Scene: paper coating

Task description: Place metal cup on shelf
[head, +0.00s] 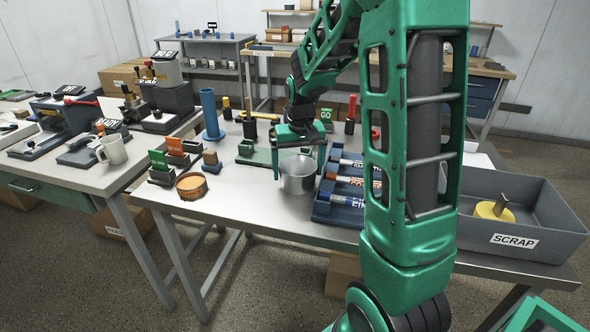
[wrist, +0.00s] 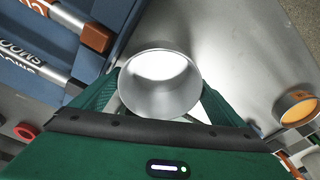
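The metal cup (head: 298,176) is a plain silver cylinder, upright with its open top up, at the front middle of the table. It also shows in the wrist view (wrist: 160,88), between the fingers. My gripper (head: 299,163) points down with one green finger on each side of the cup. The fingers are very close to the cup wall; I cannot tell whether they press on it. The cup's base appears to be at the tabletop. A grey-blue shelf unit (head: 203,40) stands at the back left, with small items on it. A wooden shelf (head: 290,12) is on the back wall.
A blue rack with labelled markers (head: 345,200) stands close right of the cup. A grey SCRAP bin (head: 540,215) is at the table's right end. A round orange-brown dish (head: 192,186) is to the left. The tabletop (head: 240,205) between dish and cup is clear.

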